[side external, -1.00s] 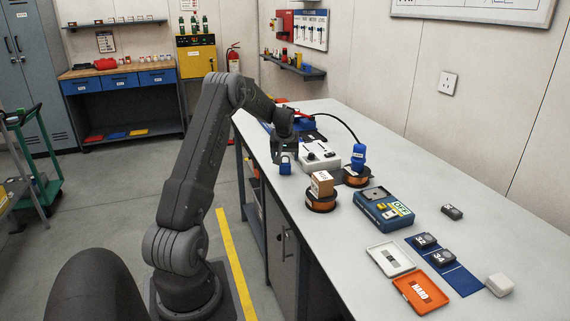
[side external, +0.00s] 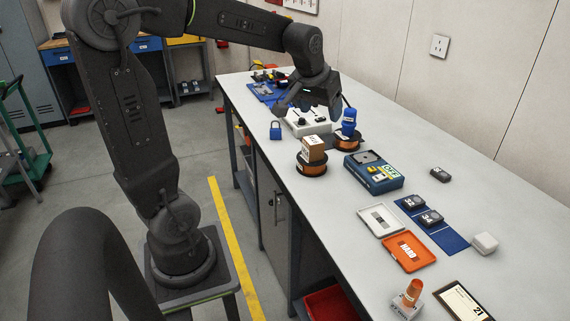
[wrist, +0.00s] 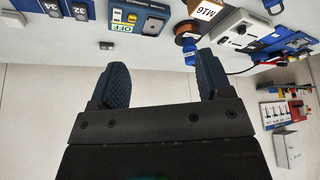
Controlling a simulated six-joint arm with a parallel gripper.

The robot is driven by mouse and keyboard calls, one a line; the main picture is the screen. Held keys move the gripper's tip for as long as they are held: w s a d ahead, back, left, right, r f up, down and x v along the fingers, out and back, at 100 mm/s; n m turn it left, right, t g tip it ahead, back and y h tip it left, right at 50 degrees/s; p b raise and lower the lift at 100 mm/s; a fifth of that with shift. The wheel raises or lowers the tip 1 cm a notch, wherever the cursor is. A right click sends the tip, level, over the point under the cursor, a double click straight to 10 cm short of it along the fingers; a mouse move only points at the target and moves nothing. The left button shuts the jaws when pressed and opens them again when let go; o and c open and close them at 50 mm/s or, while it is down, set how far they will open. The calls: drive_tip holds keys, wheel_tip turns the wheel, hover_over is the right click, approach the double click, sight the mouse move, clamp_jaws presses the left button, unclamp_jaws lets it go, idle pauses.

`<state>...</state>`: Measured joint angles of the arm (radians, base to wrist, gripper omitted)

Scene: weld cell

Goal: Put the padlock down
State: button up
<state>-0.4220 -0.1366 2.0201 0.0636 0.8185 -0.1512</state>
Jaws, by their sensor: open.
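The blue padlock (side external: 275,131) stands upright on the grey bench top, near its front edge, with its shackle up. In the wrist view a blue piece at the top right corner (wrist: 273,6) looks like the same padlock, partly cut off. My gripper (side external: 308,108) is open and empty. In the side view it hangs over the bench, up and to the right of the padlock and apart from it, in front of the white switch box (side external: 312,124). The wrist view shows its two fingers (wrist: 163,78) spread wide with nothing between them.
A cardboard box (side external: 313,149) sits on a copper wire spool (side external: 312,167). A blue bottle (side external: 349,118) stands on another spool (side external: 346,143). A blue case (side external: 373,178) and a blue mat (side external: 452,241) lie farther right. The wall runs behind the bench.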

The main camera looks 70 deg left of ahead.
drive_tip(key=s+d+f+m+t+h, duration=0.1)
drive_tip(key=s+d+m, duration=0.5)
drive_tip(key=s+d, duration=0.9)
drive_tip(key=shift+d+f+h, duration=0.45)
drive_tip(key=shift+d+h, duration=0.2)
drive_tip(key=shift+h, duration=0.05)
